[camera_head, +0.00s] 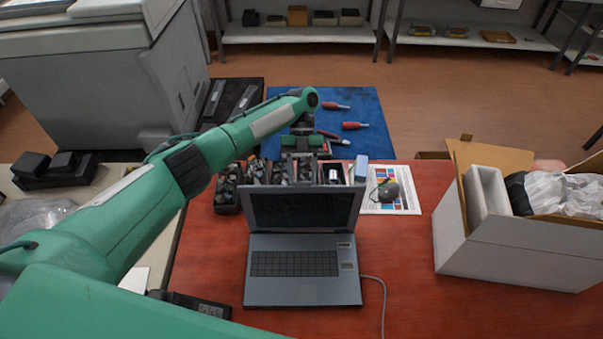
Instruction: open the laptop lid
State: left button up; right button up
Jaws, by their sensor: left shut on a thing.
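The laptop (303,270) stands on the red table with its keyboard facing me. Its lid (302,209) is raised, and the dark screen shows above the keyboard. My left arm reaches in from the left, over the table. My left gripper (303,168) is at the top edge of the lid, behind and above it, and is shut on the lid. Its fingertips are small and partly hidden there. My right gripper does not show.
An open box (520,245) with packing stands at the right. Black bins (228,190) of parts sit behind the laptop, and a mouse (388,191) lies on a printed sheet. A cable (381,295) runs from the laptop's right side. The red table (405,260) right of the laptop is clear.

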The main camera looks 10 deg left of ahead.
pick_arm(q)
jog(key=o, duration=1.4)
jog(key=shift+s+a+f, duration=0.1)
jog(key=shift+s+f, duration=0.05)
jog(key=shift+f, duration=0.6)
jog(key=shift+w+r, duration=0.35)
jog(key=shift+w, duration=0.05)
jog(key=shift+w+r, duration=0.2)
jog(key=b+v, duration=0.1)
jog(key=v, duration=0.5)
jog(key=shift+w+a+b, duration=0.2)
jog(key=shift+w+b, duration=0.15)
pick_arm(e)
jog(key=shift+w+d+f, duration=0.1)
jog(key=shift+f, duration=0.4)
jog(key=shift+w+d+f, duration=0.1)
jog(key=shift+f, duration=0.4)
pick_arm(q)
jog(key=shift+f, duration=0.1)
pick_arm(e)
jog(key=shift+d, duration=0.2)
